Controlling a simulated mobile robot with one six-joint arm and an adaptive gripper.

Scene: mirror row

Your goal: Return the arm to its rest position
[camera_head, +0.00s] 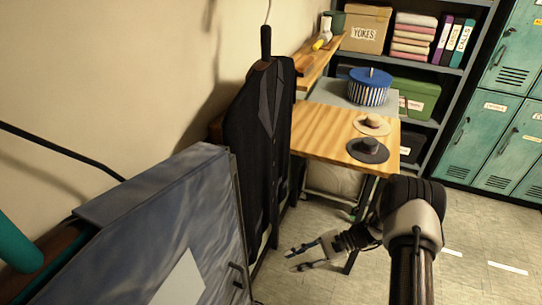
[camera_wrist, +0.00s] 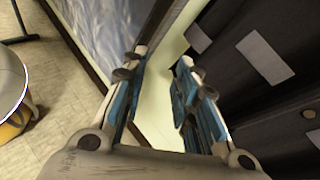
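My arm (camera_head: 412,225) reaches in from the lower right of the head view, bent at a dark joint, with its forearm running down and left. My gripper (camera_head: 291,259) is low over the tiled floor, right of the blue cabinet and below the hanging dark coat. In the wrist view my gripper (camera_wrist: 157,68) has its two blue-padded fingers apart, with nothing between them. Behind the fingers are a pale strip, a marbled blue panel (camera_wrist: 110,25) and a dark surface with light patches.
The blue cabinet (camera_head: 185,225) and dark coat (camera_head: 262,140) stand left of my gripper. A wooden table (camera_head: 335,128) with two hats (camera_head: 368,150) is behind my arm. Shelves (camera_head: 455,70) and green lockers (camera_head: 500,125) line the back. Floor (camera_head: 485,235) at right is clear.

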